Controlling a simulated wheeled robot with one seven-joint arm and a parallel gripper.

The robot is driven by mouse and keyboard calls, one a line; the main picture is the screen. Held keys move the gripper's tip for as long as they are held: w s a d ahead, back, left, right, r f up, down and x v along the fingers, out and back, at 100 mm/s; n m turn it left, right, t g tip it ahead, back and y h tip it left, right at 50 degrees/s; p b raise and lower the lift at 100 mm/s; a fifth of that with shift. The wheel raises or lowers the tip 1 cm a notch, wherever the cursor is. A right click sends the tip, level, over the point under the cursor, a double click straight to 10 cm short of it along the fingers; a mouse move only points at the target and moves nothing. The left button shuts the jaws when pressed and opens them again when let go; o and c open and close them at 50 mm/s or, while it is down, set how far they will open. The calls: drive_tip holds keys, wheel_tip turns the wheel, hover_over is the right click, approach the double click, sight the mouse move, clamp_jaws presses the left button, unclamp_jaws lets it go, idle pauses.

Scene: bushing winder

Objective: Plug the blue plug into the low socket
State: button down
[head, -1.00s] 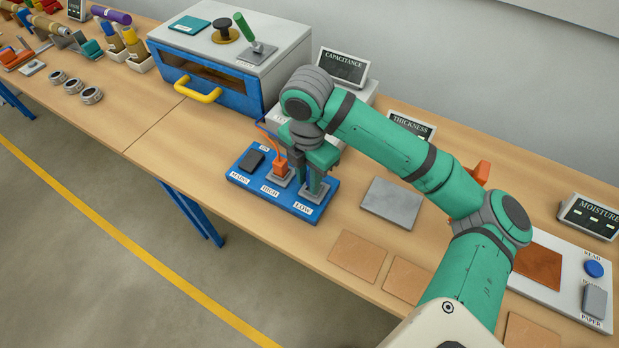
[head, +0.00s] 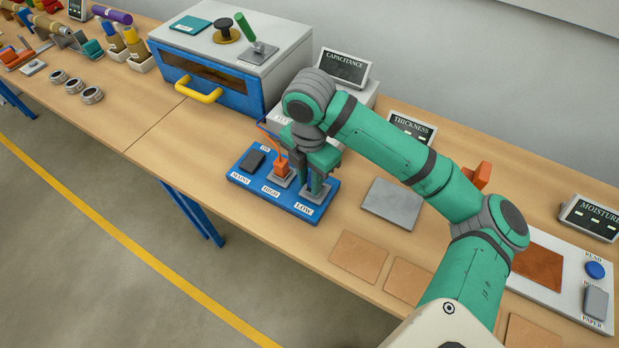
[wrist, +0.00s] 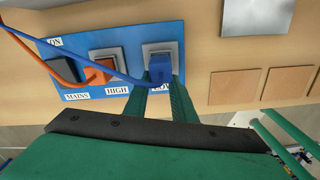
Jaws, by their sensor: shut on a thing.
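The blue plug (wrist: 160,78) shows in the wrist view with its blue cable running off to the upper left. My gripper (wrist: 161,82) is shut on it, with the two green fingers at its near side. The plug is over the grey low socket (wrist: 161,49), above the LOW label; whether it is fully seated I cannot tell. In the head view my gripper (head: 316,188) points down at the low socket (head: 316,196) and hides most of the plug. The sockets sit on a blue board (head: 240,180).
An orange plug (head: 281,168) with an orange cable stands in the high socket beside my gripper. A dark mains switch (head: 252,159) is at the board's left. A grey plate (head: 392,204) and tan sheets (head: 358,256) lie to the right. A capacitance display (head: 344,66) stands behind.

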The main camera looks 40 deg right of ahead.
drive_tip(key=shift+s+f, duration=0.1)
drive_tip(key=shift+f, duration=0.8)
drive_tip(key=c, duration=1.7)
unclamp_jaws()
drive_tip(key=o, duration=0.5)
drive_tip(key=shift+o, duration=0.2)
wheel_tip(320, 180, up, 11)
drive_tip(key=shift+f, duration=0.15)
drive_tip(key=shift+a, duration=0.1)
